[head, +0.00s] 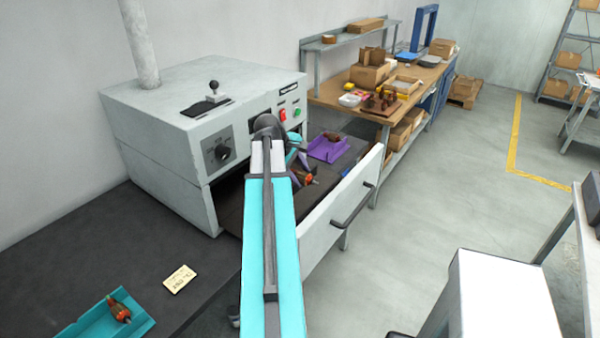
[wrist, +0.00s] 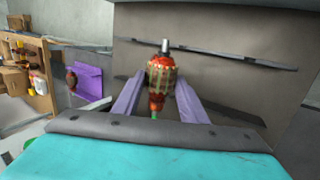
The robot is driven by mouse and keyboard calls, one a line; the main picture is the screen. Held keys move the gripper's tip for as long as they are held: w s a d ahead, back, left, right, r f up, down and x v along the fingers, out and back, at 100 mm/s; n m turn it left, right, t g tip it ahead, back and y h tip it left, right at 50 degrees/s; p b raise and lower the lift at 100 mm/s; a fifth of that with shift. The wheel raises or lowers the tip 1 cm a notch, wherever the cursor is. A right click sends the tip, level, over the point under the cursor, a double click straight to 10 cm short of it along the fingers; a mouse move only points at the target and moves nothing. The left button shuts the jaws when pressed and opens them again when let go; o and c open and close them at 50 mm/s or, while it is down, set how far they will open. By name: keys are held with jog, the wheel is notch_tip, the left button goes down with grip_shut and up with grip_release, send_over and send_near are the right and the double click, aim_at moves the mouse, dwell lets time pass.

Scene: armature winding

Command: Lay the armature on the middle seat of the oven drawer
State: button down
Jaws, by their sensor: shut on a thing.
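The armature (wrist: 160,80), with a red and brown wound body and a silver shaft end, is held between the lilac fingers of my gripper (wrist: 158,103). It also shows in the head view (head: 306,179), over the open oven drawer (head: 345,205). A purple cradle (head: 328,149) lies on the drawer's dark floor, farther back and to the right. In the wrist view that cradle (wrist: 89,83) is at the left, with another reddish armature (wrist: 71,80) at it. My arm hides part of the drawer, and I cannot make out the middle seat.
The grey oven (head: 200,125) stands behind and left of the drawer. A teal tray (head: 95,325) with an armature (head: 119,311) and a tag (head: 179,279) are on the dark bench at lower left. A wooden bench (head: 400,85) with boxes stands beyond. The drawer front has a dark handle (head: 355,208).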

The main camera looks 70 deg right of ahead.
jog(key=shift+f+b, duration=2.55)
jog(key=shift+f, duration=1.4)
jog(key=shift+f, duration=0.15)
jog(key=c, duration=1)
grip_release()
jog(key=shift+b+v, duration=1.15)
jog(key=shift+v, duration=5.75)
